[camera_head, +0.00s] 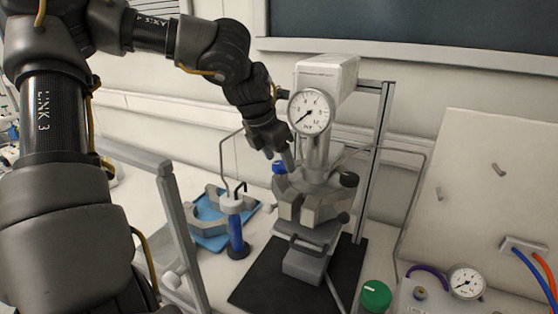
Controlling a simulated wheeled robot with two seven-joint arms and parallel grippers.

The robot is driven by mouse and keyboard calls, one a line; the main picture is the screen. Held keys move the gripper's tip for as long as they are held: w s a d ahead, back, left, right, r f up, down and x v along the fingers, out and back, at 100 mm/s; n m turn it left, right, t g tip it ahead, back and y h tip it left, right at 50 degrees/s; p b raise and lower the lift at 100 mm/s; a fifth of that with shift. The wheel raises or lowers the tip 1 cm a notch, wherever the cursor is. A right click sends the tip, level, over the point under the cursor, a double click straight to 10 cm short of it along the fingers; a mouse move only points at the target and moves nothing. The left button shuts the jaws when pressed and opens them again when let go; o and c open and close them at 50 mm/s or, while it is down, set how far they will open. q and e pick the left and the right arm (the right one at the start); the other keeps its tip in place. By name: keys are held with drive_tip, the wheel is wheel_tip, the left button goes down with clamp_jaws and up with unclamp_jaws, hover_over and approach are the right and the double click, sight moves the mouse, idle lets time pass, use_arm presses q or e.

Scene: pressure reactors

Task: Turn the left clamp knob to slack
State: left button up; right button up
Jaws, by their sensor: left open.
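The pressure reactor stands at the centre, with a round white gauge (310,111) on its head and a grey split-ring clamp (311,205) around its lower body. My left gripper (285,160) reaches down from the upper left to the clamp's left side. It is open, with its fingertips close to the reactor; I cannot tell whether they touch it. The left clamp knob is not clearly visible, perhaps hidden by the gripper. A black knob (348,179) shows on the clamp's right side. A small blue part (278,168) shows just below the gripper. My right gripper is not in view.
A blue tray (208,240) with grey clamp halves lies left, beside a blue-handled tool in a stand (236,238). A black mat (262,291) lies beneath the reactor. A green knob (375,296) and second gauge (466,282) are at lower right. Metal posts (381,150) rise behind.

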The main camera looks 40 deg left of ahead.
use_arm(q)
drive_tip(key=b+v, duration=0.1)
drive_tip(key=v, duration=0.8)
drive_tip(key=shift+s+r, duration=0.2)
drive_tip(key=shift+r, duration=0.15)
